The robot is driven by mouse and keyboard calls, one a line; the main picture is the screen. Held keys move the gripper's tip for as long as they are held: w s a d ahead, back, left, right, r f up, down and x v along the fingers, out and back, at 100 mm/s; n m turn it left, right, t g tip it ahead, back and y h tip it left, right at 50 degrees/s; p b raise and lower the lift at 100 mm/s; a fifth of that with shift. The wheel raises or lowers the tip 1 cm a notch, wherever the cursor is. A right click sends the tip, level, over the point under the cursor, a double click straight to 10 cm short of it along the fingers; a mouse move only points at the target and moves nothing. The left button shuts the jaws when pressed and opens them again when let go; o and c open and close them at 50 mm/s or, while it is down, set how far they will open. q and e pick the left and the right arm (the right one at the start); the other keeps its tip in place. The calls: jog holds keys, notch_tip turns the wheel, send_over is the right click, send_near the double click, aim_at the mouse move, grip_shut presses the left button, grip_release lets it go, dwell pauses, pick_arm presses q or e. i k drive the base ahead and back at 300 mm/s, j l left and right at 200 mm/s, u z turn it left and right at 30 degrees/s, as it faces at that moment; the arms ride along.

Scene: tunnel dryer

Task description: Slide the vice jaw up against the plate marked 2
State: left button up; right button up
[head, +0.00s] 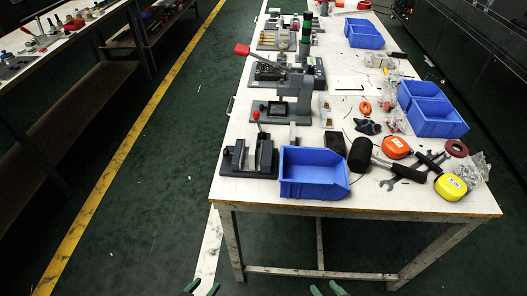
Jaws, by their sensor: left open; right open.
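A small dark grey vice (250,172) stands at the near left corner of the white table. It has two upright plates, a left one (238,155) and a right one (265,154), with a gap between them. No number can be read on either plate, so I cannot tell which is marked 2 or which is the sliding jaw. My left gripper (203,288) is open at the bottom edge, in front of the table and apart from the vice. My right gripper (328,289) is open at the bottom edge, further right. Only the green fingertips show.
A blue bin (313,166) stands close to the vice's right side. Behind the vice is a grey lever press (290,98) with a red handle. Wrenches, tape measures and more blue bins (437,118) crowd the right. The floor (155,190) to the left is clear.

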aim_at(238, 154)
jog(key=i+j+z, duration=0.1)
jog(key=j+z, duration=0.55)
jog(key=j, duration=0.35)
jog(key=i+j, duration=0.15)
jog(key=j, duration=0.25)
